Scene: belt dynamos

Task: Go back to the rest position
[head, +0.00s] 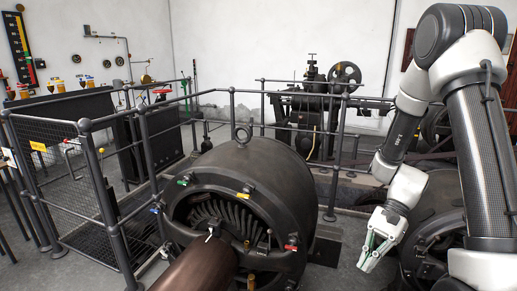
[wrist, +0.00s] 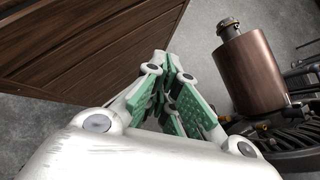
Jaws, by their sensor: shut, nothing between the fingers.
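My gripper (head: 372,252) hangs at the right in the head view, pointing down and a little left, with pale green finger pads. It is shut and empty, in front of the right-hand dark machine and right of the large black dynamo (head: 262,165). In the wrist view my gripper (wrist: 168,75) shows its green pads close together, with nothing between them. My white and grey arm rises along the right side of the head view.
The dynamo has a brown cylinder (head: 205,268) at its front; a copper-brown cylinder (wrist: 250,78) stands right in the wrist view. A wooden panelled surface (wrist: 85,40) fills the wrist view's upper left. Railings (head: 190,120) run behind and left of the dynamo. Grey floor lies between the machines.

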